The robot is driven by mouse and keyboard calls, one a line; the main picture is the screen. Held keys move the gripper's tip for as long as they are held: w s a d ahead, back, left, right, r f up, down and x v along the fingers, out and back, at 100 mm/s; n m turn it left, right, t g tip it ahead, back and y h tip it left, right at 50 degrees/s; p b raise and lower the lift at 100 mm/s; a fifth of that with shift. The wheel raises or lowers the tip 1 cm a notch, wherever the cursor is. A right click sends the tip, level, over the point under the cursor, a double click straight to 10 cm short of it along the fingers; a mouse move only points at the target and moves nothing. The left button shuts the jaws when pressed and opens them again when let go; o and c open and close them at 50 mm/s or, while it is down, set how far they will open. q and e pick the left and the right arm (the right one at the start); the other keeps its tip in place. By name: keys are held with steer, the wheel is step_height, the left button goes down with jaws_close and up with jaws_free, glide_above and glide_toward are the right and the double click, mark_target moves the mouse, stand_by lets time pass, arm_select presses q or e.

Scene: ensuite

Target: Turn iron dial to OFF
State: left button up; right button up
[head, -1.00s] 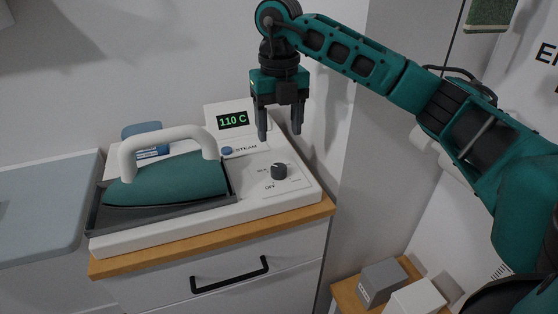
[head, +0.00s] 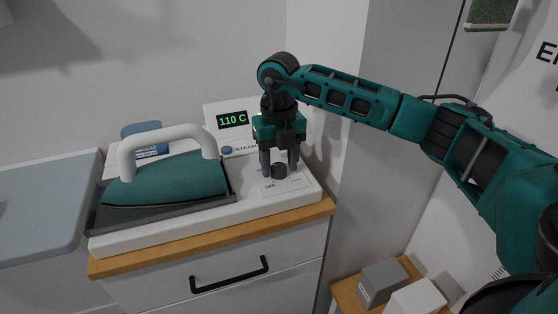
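The iron station (head: 285,202) is a white base on a wooden-topped cabinet. Its dark dial (head: 279,171) sits at the front right of the base, with an OFF label below it to the left. The teal iron (head: 170,182) with a white handle rests in a grey tray on the left. A display (head: 232,120) reads 110 C in green. My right gripper (head: 279,168) points down over the dial, with its open fingers to the left and right of it. I cannot tell whether the fingers touch the dial. My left gripper is not in view.
A blue steam button (head: 227,151) is left of the gripper. A pale blue ironing board (head: 40,205) lies at the left. A drawer with a black handle (head: 229,274) is below. Grey and white boxes (head: 383,281) stand on a low wooden surface at lower right.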

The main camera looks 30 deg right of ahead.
steer(key=c, duration=0.8)
steer(key=shift+n, duration=0.3)
steer(key=n, duration=0.8)
steer(key=shift+d+b, duration=0.1)
steer(key=shift+b, duration=0.2)
steer(key=n, duration=0.5)
steer(key=shift+w+n, duration=0.1)
steer(key=shift+n, duration=0.2)
steer(key=shift+n+b, duration=0.4)
steer(key=shift+n, duration=1.3)
steer(key=shift+r+n, duration=0.1)
steer(key=shift+n, duration=0.2)
